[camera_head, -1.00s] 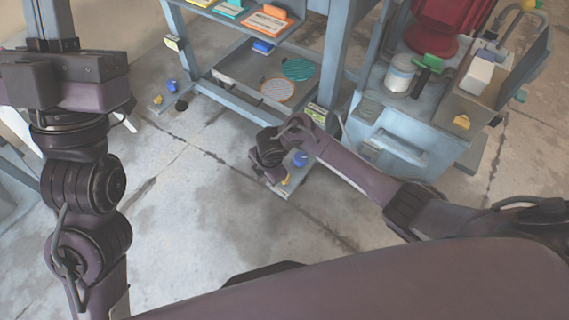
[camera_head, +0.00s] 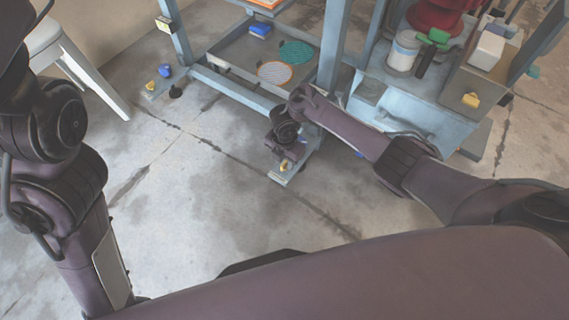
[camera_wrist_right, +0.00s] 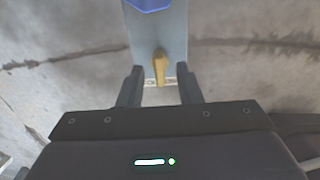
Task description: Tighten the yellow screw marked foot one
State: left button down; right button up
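A yellow screw (camera_head: 285,164) stands on the grey foot plate (camera_head: 284,178) at the base of the frame's near leg. It also shows in the right wrist view (camera_wrist_right: 160,67), upper middle, on the narrow plate. My right gripper (camera_head: 288,150) is directly over this foot, pointing down. In the wrist view its two fingers (camera_wrist_right: 159,88) are apart, with the yellow screw ahead of the gap between them and nothing held. A blue knob (camera_wrist_right: 148,4) sits on the plate farther up. No foot marking is readable. My left gripper is out of the head view.
A second foot with a yellow screw (camera_head: 151,86) and blue knob (camera_head: 166,71) is at the far left leg. A lower shelf (camera_head: 236,64) holds round discs. A blue-grey cabinet (camera_head: 425,115) stands close right of my right forearm. The floor in front is clear.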

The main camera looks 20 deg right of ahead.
jog(key=shift+f, duration=0.35)
grip_shut()
